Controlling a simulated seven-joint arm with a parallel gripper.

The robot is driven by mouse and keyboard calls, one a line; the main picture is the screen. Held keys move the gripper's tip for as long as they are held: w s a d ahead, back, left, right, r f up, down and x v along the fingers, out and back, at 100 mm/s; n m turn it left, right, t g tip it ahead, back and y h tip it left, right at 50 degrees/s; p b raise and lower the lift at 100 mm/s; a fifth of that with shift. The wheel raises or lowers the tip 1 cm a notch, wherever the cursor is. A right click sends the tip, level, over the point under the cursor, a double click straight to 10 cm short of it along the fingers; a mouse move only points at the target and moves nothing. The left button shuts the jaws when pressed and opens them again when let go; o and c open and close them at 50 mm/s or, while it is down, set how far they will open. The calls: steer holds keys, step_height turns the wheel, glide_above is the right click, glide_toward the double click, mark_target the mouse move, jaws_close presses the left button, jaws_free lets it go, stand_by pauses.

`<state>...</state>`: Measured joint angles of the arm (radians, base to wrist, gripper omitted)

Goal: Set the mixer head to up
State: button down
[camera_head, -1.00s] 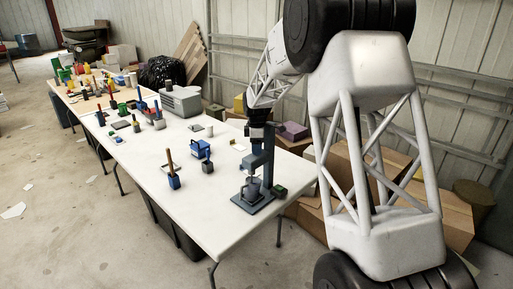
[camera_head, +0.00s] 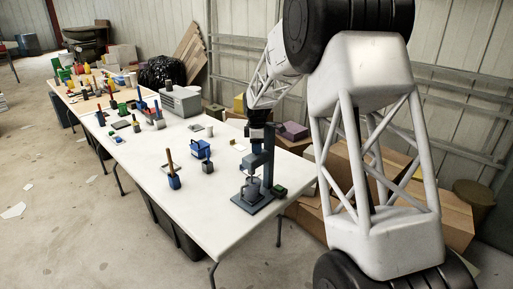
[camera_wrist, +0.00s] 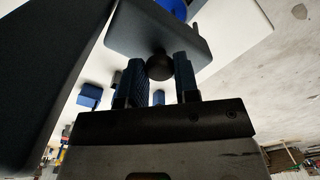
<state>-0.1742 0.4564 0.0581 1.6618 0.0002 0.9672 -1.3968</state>
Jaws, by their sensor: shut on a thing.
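The mixer (camera_head: 268,165) is a blue-grey stand with a tall column and flat base at the near right end of the white table. Its head (camera_head: 257,160) reaches out from the column above a grey bowl (camera_head: 251,188). In the wrist view the head (camera_wrist: 150,32) is a dark slab with a round black knob (camera_wrist: 159,66). My gripper (camera_wrist: 160,80) has its two blue ridged fingers closed on either side of this knob. In the head view my gripper (camera_head: 258,131) is at the top of the mixer; its fingers are too small to make out there.
A small green-topped box (camera_head: 280,190) is beside the mixer base. Left of the mixer stand a blue holder with a brown stick (camera_head: 172,172) and a blue device (camera_head: 201,149). Bare white table lies in front. Cardboard boxes (camera_head: 345,180) stand behind the table.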

step_height(320, 180, up, 10)
stand_by(0.3)
steer(key=shift+r, duration=0.15)
steer(key=c, duration=1.2)
jaws_free()
steer(key=o, duration=0.4)
steer(key=shift+c, duration=0.2)
step_height(320, 180, up, 8)
steer(key=shift+f, duration=0.2)
